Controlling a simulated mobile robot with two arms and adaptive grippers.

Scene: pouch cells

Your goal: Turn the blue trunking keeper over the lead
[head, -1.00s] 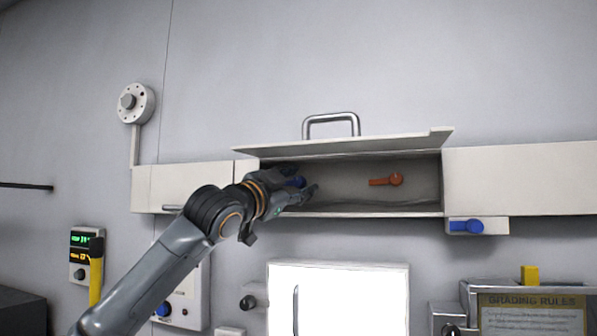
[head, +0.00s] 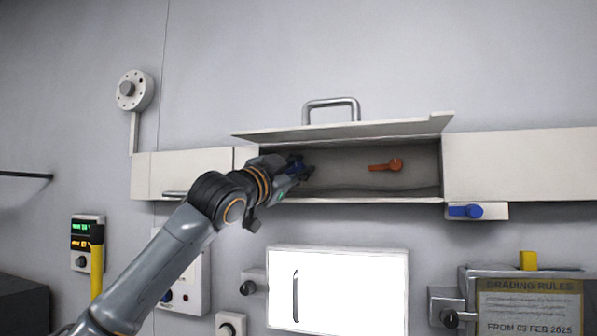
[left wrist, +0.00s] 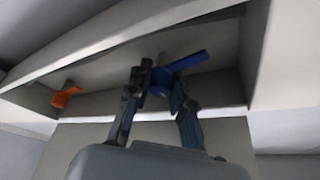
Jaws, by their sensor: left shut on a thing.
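The blue keeper (head: 296,161) is at the left end inside the open trunking (head: 350,155). In the left wrist view its blue lever (left wrist: 188,61) points up and to the right from a round hub. My left gripper (head: 303,170) reaches into the trunking and is shut on the blue keeper, with its fingers (left wrist: 160,88) on either side of the hub in the wrist view. The fingers hide part of the keeper. A thin dark line, perhaps the lead (head: 400,191), runs along the trunking floor. My right gripper is not in view.
An orange keeper (head: 386,166) sits further right in the trunking and also shows in the wrist view (left wrist: 66,96). The lid (head: 345,129) with its metal handle stands raised above. Another blue lever (head: 465,211) is below the trunking at right. A lit white panel (head: 345,290) is beneath.

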